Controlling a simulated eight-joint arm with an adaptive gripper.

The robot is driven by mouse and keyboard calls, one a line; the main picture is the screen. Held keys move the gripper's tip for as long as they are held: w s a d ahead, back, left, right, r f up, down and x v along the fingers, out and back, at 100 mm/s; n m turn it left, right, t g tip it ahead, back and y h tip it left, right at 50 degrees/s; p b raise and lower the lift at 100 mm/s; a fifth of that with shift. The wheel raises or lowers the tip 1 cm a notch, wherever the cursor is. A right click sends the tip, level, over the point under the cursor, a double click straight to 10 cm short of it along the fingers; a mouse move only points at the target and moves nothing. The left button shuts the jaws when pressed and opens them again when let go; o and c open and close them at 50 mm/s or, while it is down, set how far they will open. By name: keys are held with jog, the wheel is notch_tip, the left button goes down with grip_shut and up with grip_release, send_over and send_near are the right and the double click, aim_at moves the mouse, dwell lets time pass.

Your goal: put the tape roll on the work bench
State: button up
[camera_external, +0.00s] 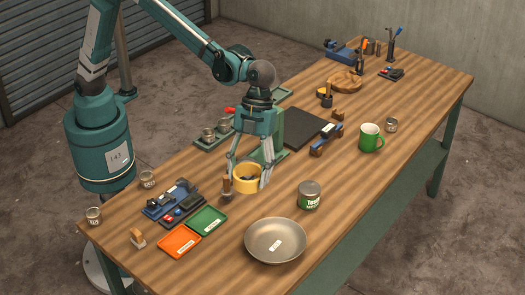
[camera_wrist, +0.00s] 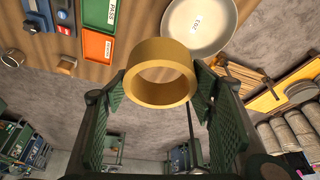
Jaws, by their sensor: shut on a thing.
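The tape roll (camera_external: 246,185) is a tan-yellow ring held between the fingers of my gripper (camera_external: 250,178), over the near half of the wooden work bench (camera_external: 330,205). In the wrist view the roll (camera_wrist: 155,96) sits between the green finger pads, with its hole facing the camera. My gripper (camera_wrist: 160,90) is shut on its outer sides. The bench top (camera_wrist: 142,30) shows behind it. I cannot tell how wide any gap between roll and bench is.
A metal bowl (camera_external: 275,241) and a green-labelled can (camera_external: 309,195) stand to the right of the roll. Green (camera_external: 208,221) and orange (camera_external: 178,241) trays lie to the front left. A green mug (camera_external: 371,138) and a black mat (camera_external: 297,127) are farther back.

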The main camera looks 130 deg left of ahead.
jog(key=s+a+n+t+y, duration=0.1)
jog(key=s+a+n, duration=0.15)
jog(key=a, duration=1.35)
jog(key=s+a+n, duration=0.2)
jog(key=s+a, duration=0.2)
jog(key=a, duration=1.3)
jog(key=s+a+n+t, duration=0.1)
jog(key=s+a+n, duration=0.1)
jog(key=s+a, duration=0.55)
jog(key=s+a+n+y+p, duration=0.1)
jog(key=s+a, duration=0.3)
jog(key=a, duration=0.6)
jog(key=s+a+n+t, duration=0.1)
jog(key=s+a+n, duration=0.1)
jog(key=s+a, duration=0.55)
notch_tip(320, 180, down, 11)
jog(key=w+a, duration=0.1)
jog(key=shift+w+a, duration=0.15)
jog(key=shift+a, duration=0.1)
jog(key=shift+f+g+y, duration=0.1)
jog(key=shift+g+y, duration=0.2)
jog(key=shift+f, duration=3.05)
jog(key=shift+f, duration=0.1)
jog(key=shift+f, duration=1.75)
